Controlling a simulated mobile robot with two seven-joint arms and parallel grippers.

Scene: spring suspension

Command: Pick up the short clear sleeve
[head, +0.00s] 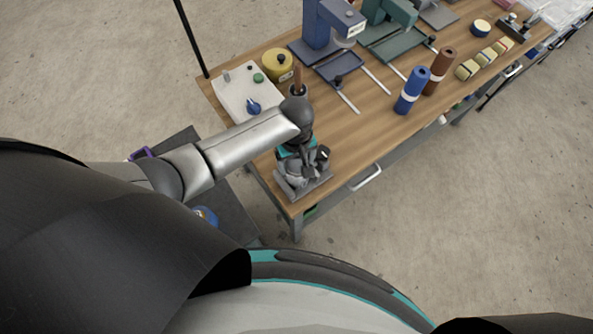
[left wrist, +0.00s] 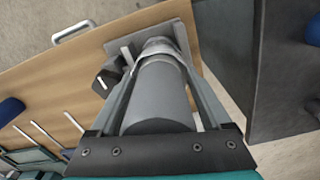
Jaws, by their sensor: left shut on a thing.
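My left gripper (head: 304,160) is over the grey fixture (head: 304,187) at the table's near corner. In the left wrist view its two fingers (left wrist: 160,62) lie along both sides of a wide grey cylinder (left wrist: 158,98), and it is shut on it. A pale, shiny ring shows at the cylinder's far end, above the fixture's grey plate (left wrist: 115,47). I cannot tell whether a clear sleeve is part of what I hold. My arm and hand hide much of the fixture in the head view. My right gripper is not in view.
A white mat (head: 237,103) holds a blue piece (head: 253,106), a green piece (head: 258,78) and a small grey piece (head: 226,77). A yellow spool (head: 278,65), blue press (head: 322,25), blue cylinder (head: 411,90) and brown cylinder (head: 439,70) stand farther along.

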